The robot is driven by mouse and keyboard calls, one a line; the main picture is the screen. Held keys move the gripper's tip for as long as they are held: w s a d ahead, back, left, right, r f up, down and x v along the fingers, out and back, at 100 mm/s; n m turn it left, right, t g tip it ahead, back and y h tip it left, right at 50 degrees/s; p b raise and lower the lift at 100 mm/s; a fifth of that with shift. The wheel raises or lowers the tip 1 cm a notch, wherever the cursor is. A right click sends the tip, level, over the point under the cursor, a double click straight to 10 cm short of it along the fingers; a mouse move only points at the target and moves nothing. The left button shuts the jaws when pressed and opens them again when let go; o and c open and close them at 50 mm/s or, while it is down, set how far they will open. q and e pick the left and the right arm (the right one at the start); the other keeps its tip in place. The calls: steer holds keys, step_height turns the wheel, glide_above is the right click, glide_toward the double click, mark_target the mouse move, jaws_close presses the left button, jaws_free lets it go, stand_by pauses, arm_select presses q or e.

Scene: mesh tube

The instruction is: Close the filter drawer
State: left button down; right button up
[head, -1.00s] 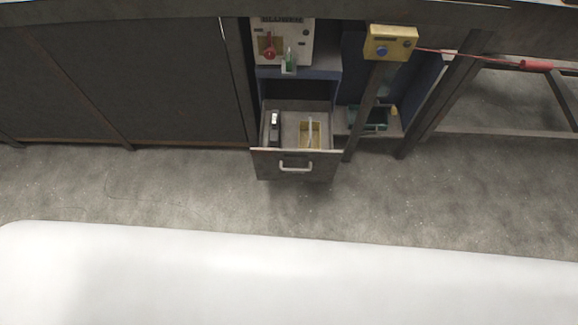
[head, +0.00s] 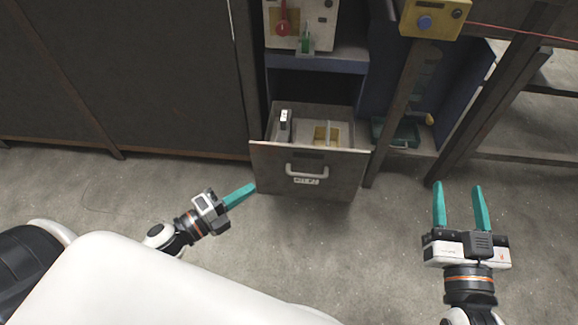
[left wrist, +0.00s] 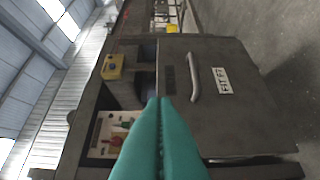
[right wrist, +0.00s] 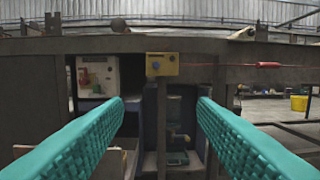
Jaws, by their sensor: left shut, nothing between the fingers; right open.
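The filter drawer (head: 275,165) stands pulled out at the bottom of the cabinet in the head view, with a pale bar handle and a label on its front. A dark upright item and a yellowish box lie inside it. Its front also shows in the left wrist view (left wrist: 240,110). My left gripper (head: 254,187) is shut and empty, its tips close to the left edge of the drawer front; I cannot tell whether they touch. In the left wrist view its fingers (left wrist: 160,102) overlap the drawer front. My right gripper (head: 459,186) is open and empty, right of the drawer.
Above the drawer is a shelf with a white box (head: 325,15) bearing a red knob and a green part. A yellow button box (head: 434,18) sits on a post right of it. Open floor lies in front.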

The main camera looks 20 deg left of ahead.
arm_select(q)
steer(key=b, duration=0.1)
glide_toward(293, 148)
steer(key=d, duration=0.4)
steer(key=w, duration=0.2)
steer(key=w+b, duration=0.1)
steer(key=w, duration=0.1)
steer(key=shift+a, duration=0.3)
steer(key=shift+w+a, duration=0.15)
steer(key=shift+w, duration=0.35)
arm_select(e)
step_height(293, 148, up, 7)
steer(key=s+t+y, duration=0.2)
steer(key=t, duration=0.3)
steer(key=shift+s+a+r+t, duration=0.2)
steer(key=shift+s+a+t, duration=0.05)
steer(key=shift+s+t, duration=0.15)
arm_select(q)
steer(key=shift+w, duration=0.15)
